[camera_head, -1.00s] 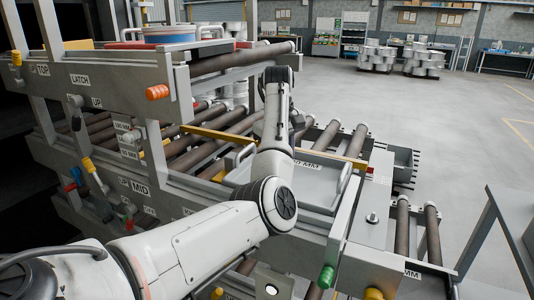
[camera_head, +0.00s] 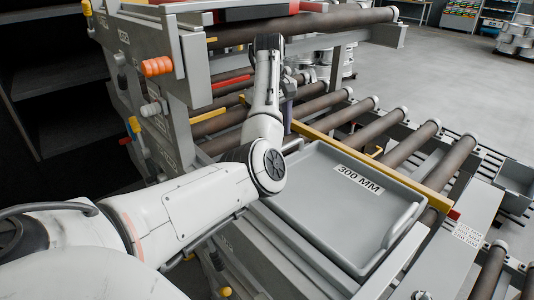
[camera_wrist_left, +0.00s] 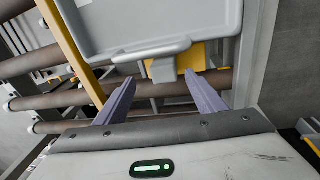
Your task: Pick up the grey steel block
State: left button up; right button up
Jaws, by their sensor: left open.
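My left gripper (camera_head: 288,90) is mostly hidden behind its own wrist in the head view, beyond the grey tray's far left corner. In the left wrist view the gripper (camera_wrist_left: 159,79) is open, with two purple-grey fingers apart and nothing held. A small grey block-like piece (camera_wrist_left: 162,70) shows between the fingertips, just below the tray rim and in front of a yellow part. I cannot tell whether it is the grey steel block or a fixed part. No other clear steel block shows. My right gripper is not in view.
A grey tray (camera_head: 310,211) labelled 300 MM lies in front of my wrist, beside a yellow bar (camera_head: 344,149). Brown rollers (camera_head: 411,147) run beyond it. An upper rack with an orange knob (camera_head: 157,67) stands at the left. Open floor (camera_head: 450,75) lies at the back right.

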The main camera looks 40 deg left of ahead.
pick_arm(q)
jog(key=f, duration=0.2)
jog(key=a+f, duration=0.1)
jog(key=f, duration=0.2)
jog(key=shift+a+p, duration=0.1)
jog(key=shift+p, duration=0.25)
jog(key=shift+r, duration=0.1)
jog(key=c, duration=1.3)
jog(key=shift+c, duration=0.2)
jog(key=shift+w+r, duration=0.1)
jog(key=shift+r, duration=0.25)
jog(key=shift+c, duration=1.2)
notch_tip(320, 180, up, 6)
jog(key=shift+r+b, duration=0.15)
jog(key=shift+b, duration=0.3)
grip_shut()
jog(key=s+d, duration=0.2)
jog(key=s, duration=0.7)
jog(key=s+d, duration=0.2)
jog(key=s, duration=0.6)
jog(key=shift+s+p, duration=0.35)
jog(key=shift+p, duration=0.05)
